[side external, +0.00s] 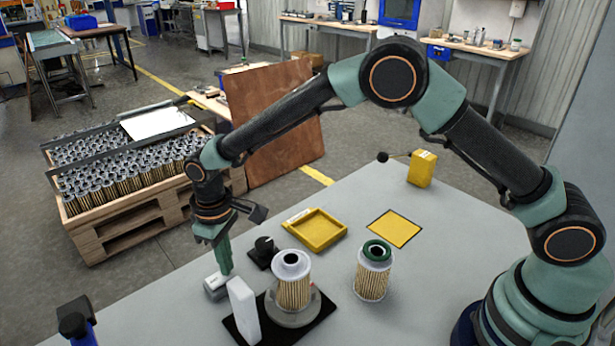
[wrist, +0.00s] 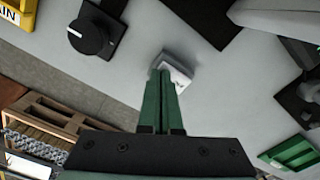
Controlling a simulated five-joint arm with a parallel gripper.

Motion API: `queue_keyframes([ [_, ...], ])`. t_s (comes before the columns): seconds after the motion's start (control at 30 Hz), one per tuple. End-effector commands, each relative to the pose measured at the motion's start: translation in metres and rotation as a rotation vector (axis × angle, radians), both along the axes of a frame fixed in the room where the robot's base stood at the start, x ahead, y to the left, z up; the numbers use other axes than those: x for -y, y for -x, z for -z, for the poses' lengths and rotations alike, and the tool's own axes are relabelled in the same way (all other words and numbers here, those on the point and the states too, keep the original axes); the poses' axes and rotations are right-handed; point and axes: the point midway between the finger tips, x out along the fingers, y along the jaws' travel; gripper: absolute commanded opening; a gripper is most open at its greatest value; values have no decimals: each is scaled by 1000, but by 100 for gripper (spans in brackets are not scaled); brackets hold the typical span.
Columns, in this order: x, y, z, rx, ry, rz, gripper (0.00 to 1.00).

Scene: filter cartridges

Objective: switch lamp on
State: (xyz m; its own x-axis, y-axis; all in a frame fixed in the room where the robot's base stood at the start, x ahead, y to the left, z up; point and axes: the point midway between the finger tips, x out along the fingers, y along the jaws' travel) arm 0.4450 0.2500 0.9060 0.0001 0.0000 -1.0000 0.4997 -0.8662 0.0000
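A small pale grey box, which looks like the switch (side external: 215,287), sits near the table's left edge. In the wrist view this switch (wrist: 180,74) shows just past my fingertips. My gripper (side external: 226,271) points down with its green fingers at the top of the switch; I cannot tell whether they touch it. In the wrist view my gripper (wrist: 161,73) has its two fingers together, with nothing seen between them. A white upright panel, possibly the lamp (side external: 243,308), stands right of the switch. Whether it is lit cannot be told.
A black knob (side external: 264,248) stands behind the switch. A filter cartridge (side external: 292,285) stands on a grey round holder on a black mat (side external: 318,330). Another cartridge (side external: 372,274), a yellow tray (side external: 316,232), a yellow square (side external: 395,228) and a yellow box (side external: 421,169) are farther right.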

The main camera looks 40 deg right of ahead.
Motion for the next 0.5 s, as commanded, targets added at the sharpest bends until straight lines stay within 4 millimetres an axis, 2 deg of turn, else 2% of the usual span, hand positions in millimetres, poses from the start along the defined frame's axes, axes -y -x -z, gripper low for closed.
queue_keyframes([
  [0.33,0,0,1,0,0,0,0],
  [0.5,0,0,-9,2,-1,0,0],
])
